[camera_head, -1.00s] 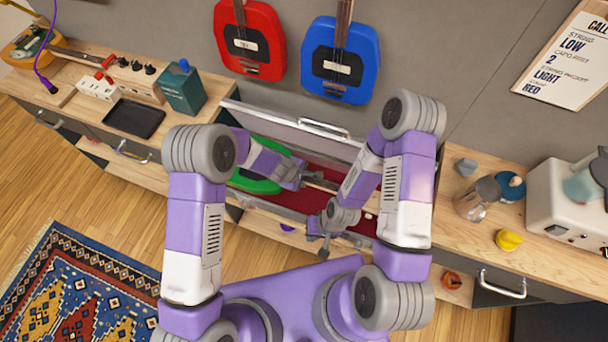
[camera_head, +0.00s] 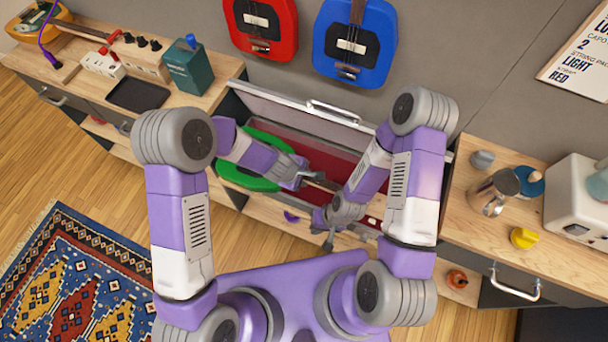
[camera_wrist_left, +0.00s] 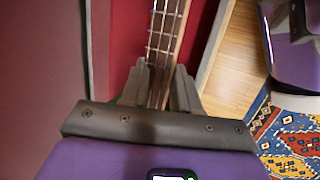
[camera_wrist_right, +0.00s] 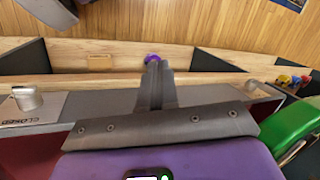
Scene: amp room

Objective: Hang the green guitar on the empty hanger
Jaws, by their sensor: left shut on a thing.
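The green guitar (camera_head: 240,178) lies tilted at the left end of the open red-lined compartment, its body partly hidden behind my left arm. My left gripper (camera_head: 303,178) is shut on its neck, and the neck and strings (camera_wrist_left: 165,40) run between the fingers in the left wrist view. Part of the green body (camera_wrist_right: 292,125) shows at the right of the right wrist view. My right gripper (camera_head: 329,236) is in front of the compartment; its fingers (camera_wrist_right: 155,85) look closed together, with nothing seen between them. No empty hanger is in view.
A red guitar (camera_head: 264,22) and a blue guitar (camera_head: 380,45) hang on the wall above. The raised grey lid (camera_head: 290,108) stands behind the compartment. Side counters hold a teal box (camera_head: 188,68), a metal jug (camera_head: 490,195) and a white machine (camera_head: 572,200).

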